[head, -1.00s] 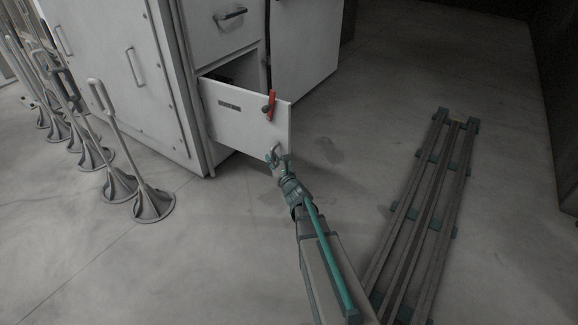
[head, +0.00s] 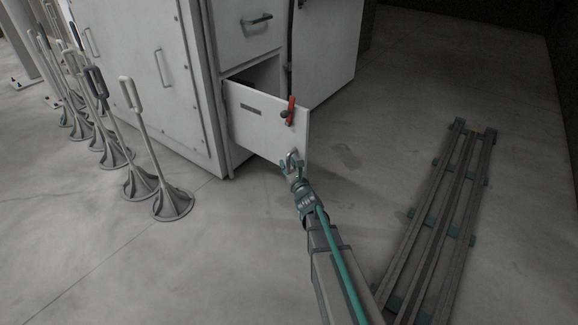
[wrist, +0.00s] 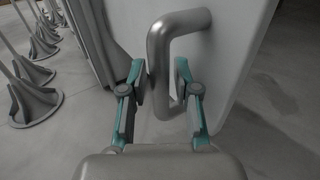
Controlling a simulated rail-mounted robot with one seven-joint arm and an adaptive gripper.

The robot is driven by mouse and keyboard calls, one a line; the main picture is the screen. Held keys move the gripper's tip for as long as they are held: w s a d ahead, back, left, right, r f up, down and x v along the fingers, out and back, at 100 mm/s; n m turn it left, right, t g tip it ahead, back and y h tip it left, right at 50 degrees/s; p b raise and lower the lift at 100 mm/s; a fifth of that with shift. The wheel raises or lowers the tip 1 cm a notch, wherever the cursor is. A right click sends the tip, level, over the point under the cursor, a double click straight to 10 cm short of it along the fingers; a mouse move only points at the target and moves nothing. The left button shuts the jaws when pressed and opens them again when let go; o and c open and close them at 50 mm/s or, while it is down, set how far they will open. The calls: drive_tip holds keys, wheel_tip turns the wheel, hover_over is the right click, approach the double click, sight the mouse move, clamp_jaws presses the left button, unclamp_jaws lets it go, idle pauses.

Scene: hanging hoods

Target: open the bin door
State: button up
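The bin door (head: 262,122) is a pale flat panel at the lower front of the white cabinet. It stands out from the front, with a dark opening showing behind its top edge. A red latch (head: 291,110) sits near its upper right corner. Its grey bent-bar handle (wrist: 161,65) also shows in the head view (head: 291,157). My gripper (wrist: 160,82) is at the handle, with one teal finger on each side of the bar. It also shows in the head view (head: 298,170). I cannot tell whether both fingers press on the bar.
Several grey stands with cone bases (head: 172,203) are on the floor at left. A long slatted rack (head: 440,225) lies at right. An upper drawer with a dark handle (head: 257,20) is above the opening. The floor between door and rack is clear.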

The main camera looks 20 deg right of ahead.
drive_tip(key=shift+o, duration=0.4)
drive_tip(key=shift+s, duration=0.15)
drive_tip(key=s, duration=1.1)
drive_tip(key=shift+s+d, duration=0.15)
drive_tip(key=shift+s, duration=0.25)
